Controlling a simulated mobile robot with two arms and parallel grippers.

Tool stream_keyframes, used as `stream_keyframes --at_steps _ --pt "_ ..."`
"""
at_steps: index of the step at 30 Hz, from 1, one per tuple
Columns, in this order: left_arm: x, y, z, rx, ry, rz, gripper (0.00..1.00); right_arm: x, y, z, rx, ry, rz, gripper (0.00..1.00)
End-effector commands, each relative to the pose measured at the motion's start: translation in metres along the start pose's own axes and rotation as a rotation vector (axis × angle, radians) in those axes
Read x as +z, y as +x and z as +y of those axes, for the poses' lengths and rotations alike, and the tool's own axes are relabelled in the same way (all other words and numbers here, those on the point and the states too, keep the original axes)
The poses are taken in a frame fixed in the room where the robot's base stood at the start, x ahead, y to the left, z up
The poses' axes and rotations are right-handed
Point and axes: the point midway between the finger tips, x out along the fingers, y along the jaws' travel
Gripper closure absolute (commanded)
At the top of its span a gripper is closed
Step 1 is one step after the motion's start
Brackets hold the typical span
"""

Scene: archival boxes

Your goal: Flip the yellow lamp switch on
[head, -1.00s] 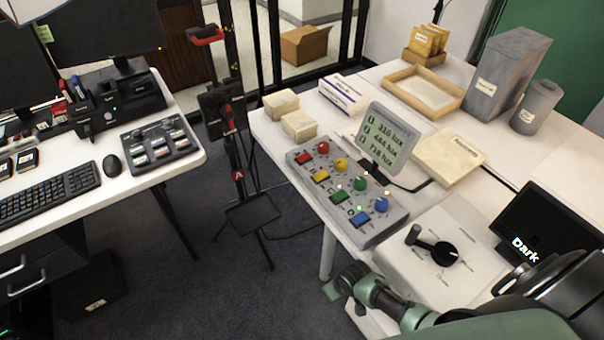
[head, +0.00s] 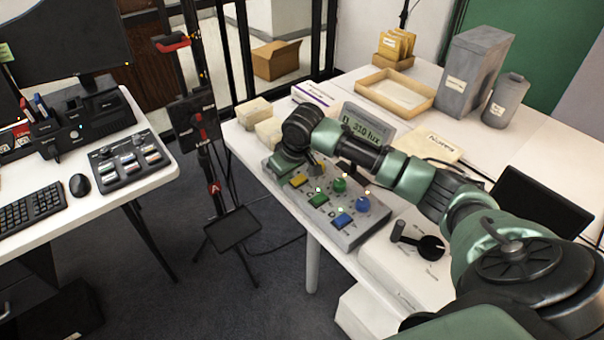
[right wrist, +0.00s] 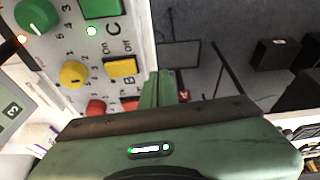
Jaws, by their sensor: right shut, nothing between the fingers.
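The yellow lamp switch (head: 298,181) is a rocker on the grey control box (head: 352,236). In the right wrist view the yellow switch (right wrist: 122,67) lies beside On and Off marks, near the letter B; I cannot tell which way it is tipped. The yellow knob (right wrist: 73,73) is beside it. My right gripper (head: 285,168) is shut and empty, over the red end of the box and hiding the red controls in the head view. Its green finger (right wrist: 158,90) shows just beyond the box edge, close to the yellow switch; contact is unclear. My left gripper is out of view.
Green (head: 318,200) and blue (head: 343,221) switches sit nearer on the box. The lux display (head: 367,124) stands behind, partly covered by my arm. A box with a black dial (head: 431,247) stands in front.

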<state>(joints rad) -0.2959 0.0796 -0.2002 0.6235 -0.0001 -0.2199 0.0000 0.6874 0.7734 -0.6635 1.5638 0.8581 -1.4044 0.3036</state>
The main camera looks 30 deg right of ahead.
Motion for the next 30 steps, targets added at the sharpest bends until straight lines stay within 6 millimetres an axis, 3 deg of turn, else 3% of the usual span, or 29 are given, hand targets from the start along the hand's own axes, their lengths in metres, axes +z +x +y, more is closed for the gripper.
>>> stream_keyframes --at_steps 1,3,6,12,24,30 --pt "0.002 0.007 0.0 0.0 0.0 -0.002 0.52 -0.01 -0.023 0.014 0.02 0.007 0.001 1.0" --pt "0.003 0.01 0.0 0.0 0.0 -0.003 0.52 -0.016 -0.052 0.027 0.033 0.021 -0.014 1.0" --pt "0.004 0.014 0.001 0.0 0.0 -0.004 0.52 -0.018 -0.085 0.041 0.049 0.042 -0.034 1.0" --pt "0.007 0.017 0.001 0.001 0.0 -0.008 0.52 -0.015 -0.119 0.054 0.061 0.069 -0.06 1.0" --pt "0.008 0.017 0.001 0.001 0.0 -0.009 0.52 -0.014 -0.123 0.055 0.061 0.073 -0.064 1.0" --pt "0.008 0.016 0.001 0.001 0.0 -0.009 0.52 -0.013 -0.106 0.055 0.061 0.072 -0.066 1.0"
